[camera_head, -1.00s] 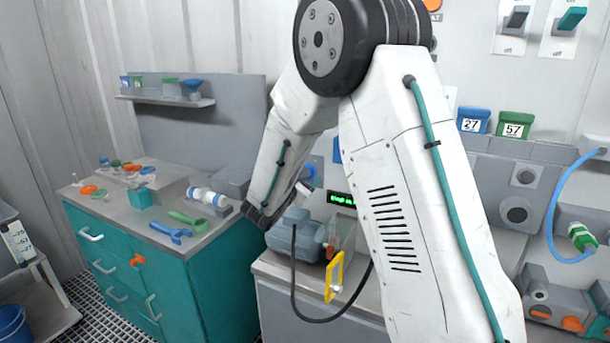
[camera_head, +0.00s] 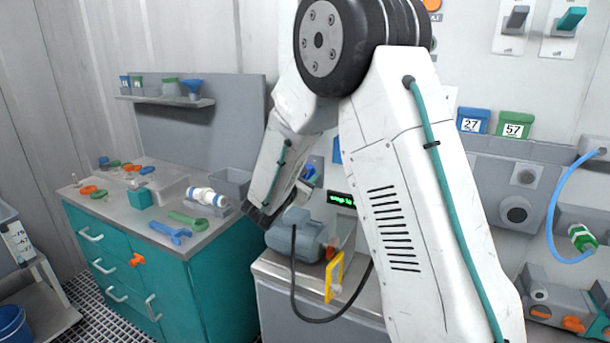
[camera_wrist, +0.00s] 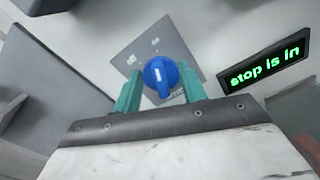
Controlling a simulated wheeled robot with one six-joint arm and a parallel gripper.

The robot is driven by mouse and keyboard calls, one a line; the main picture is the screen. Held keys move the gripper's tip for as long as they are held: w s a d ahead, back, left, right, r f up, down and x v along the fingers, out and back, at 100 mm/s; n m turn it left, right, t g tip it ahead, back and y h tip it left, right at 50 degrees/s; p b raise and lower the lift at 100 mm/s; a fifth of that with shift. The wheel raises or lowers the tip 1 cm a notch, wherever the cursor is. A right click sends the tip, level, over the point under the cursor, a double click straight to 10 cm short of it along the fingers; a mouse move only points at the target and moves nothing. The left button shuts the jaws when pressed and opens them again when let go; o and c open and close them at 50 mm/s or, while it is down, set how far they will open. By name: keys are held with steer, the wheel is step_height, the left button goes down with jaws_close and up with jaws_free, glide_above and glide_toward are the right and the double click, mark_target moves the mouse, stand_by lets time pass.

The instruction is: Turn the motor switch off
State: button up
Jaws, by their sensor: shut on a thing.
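The motor switch is a round blue knob (camera_wrist: 158,76) with a white mark, on a grey square plate (camera_wrist: 150,52) in the wrist view. My gripper (camera_wrist: 160,80) has its two teal fingers on either side of the knob and is shut on it. In the head view the blue knob (camera_head: 310,173) shows only in part beside my wrist, which hides most of the gripper. The grey motor (camera_head: 296,236) stands on the bench below, with a black cable.
A black display (camera_wrist: 265,63) with green text reading "stop is in" is right of the switch. A yellow frame (camera_head: 334,277) stands at the bench front. A teal cabinet (camera_head: 150,260) with tools on top is at left.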

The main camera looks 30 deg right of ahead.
steer(key=n, duration=1)
steer(key=shift+w+a+f, duration=0.1)
steer(key=shift+w, duration=0.05)
steer(key=shift+n, duration=0.3)
steer(key=o, duration=0.9)
steer(key=shift+o, duration=0.2)
steer(key=shift+a, duration=0.1)
steer(key=v, duration=0.7)
steer(key=shift+s+a, duration=0.2)
steer(key=shift+a, duration=0.05)
